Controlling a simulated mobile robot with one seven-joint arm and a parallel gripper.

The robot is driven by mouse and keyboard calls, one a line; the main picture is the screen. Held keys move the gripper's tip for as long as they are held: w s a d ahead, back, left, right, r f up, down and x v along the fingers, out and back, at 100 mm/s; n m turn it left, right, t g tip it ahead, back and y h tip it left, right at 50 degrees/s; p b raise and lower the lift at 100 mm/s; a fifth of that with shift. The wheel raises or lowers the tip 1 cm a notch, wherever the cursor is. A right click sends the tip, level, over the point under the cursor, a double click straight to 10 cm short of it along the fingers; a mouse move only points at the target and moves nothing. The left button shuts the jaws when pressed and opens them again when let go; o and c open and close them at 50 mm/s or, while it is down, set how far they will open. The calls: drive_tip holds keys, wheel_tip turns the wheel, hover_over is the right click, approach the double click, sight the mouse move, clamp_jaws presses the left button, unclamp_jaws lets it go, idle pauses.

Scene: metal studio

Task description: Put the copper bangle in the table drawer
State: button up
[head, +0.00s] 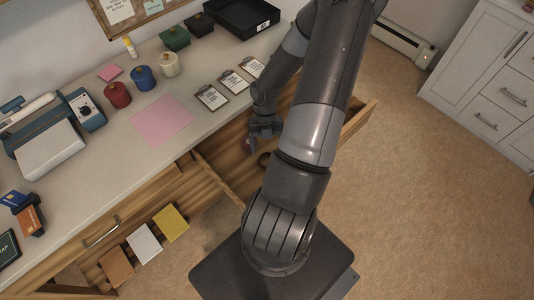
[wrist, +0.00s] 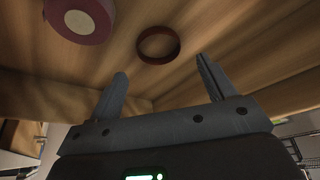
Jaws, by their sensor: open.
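The copper bangle (wrist: 158,31) is a reddish-brown ring lying on the wooden floor of the open table drawer (head: 218,180). In the head view a small dark brown shape (head: 264,159) in the drawer, partly behind my arm, looks like it. My gripper (wrist: 162,68) is open and empty, its fingers apart and pointing toward the bangle without holding it. In the head view my gripper (head: 264,132) is low over the drawer, beside the table's front edge. My arm hides much of the drawer.
A dark red round thing with a pale disc (wrist: 80,20) lies in the drawer near the bangle. The table (head: 95,190) holds clipboards (head: 212,97), canisters (head: 143,77), a pink sheet (head: 161,120) and a black tray (head: 240,15). Carpet at right is clear up to the white cabinet (head: 480,70).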

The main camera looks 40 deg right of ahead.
drive_tip(key=w+a+r+m+h, duration=0.15)
drive_tip(key=r+m, duration=0.25)
drive_tip(key=r, duration=0.5)
drive_tip(key=w+a+r+m+h, duration=0.1)
drive_tip(key=w+r+m+h, duration=0.2)
drive_tip(key=r, duration=0.7)
drive_tip(key=s+a+r+m+t+y, duration=0.1)
drive_tip(key=s+a+r+m+t, duration=0.2)
drive_tip(key=a+r+m, duration=0.6)
drive_tip(key=s+a+r+m+t, duration=0.3)
drive_tip(key=a+r+m+t, duration=0.3)
drive_tip(key=a+r+m, duration=0.3)
wheel_tip(320, 180, up, 4)
drive_tip(key=m, duration=0.3)
drive_tip(key=shift+s+a+r+y, duration=0.2)
drive_tip(key=shift+s+a+y, duration=0.15)
drive_tip(key=shift+s+a, duration=0.05)
drive_tip(key=shift+o, duration=0.4)
